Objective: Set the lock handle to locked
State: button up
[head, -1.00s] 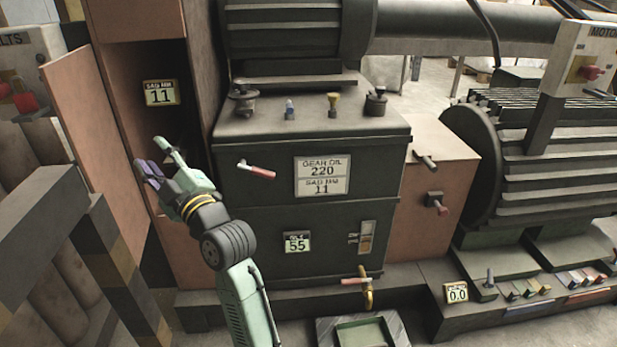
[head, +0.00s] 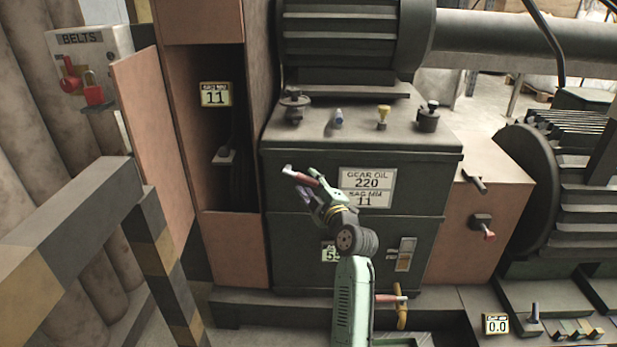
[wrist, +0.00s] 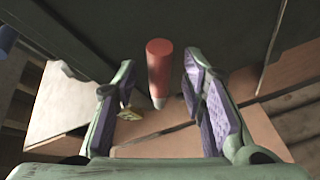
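A lever handle with a red cylindrical grip (head: 305,180) and a metal end is on the front of the dark green gearbox (head: 300,232), left of the oil label. My gripper (head: 303,183) is at this lever in the head view and partly covers it. In the wrist view the red grip (wrist: 159,62) lies between the two purple-padded fingers of my gripper (wrist: 160,85). The fingers are spread, with a gap on each side of the grip. Whether the grip is fully between the pads in depth is hard to tell.
A striped guard rail (head: 150,225) stands at the front left. A BELTS box (head: 88,70) with red parts is beyond it. An open cabinet (head: 190,185) is left of the gearbox. Another red-tipped handle (head: 483,228) sits on the brown box at right.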

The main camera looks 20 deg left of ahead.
jog(key=shift+x, duration=1.15)
jog(key=shift+c, duration=0.6)
grip_shut()
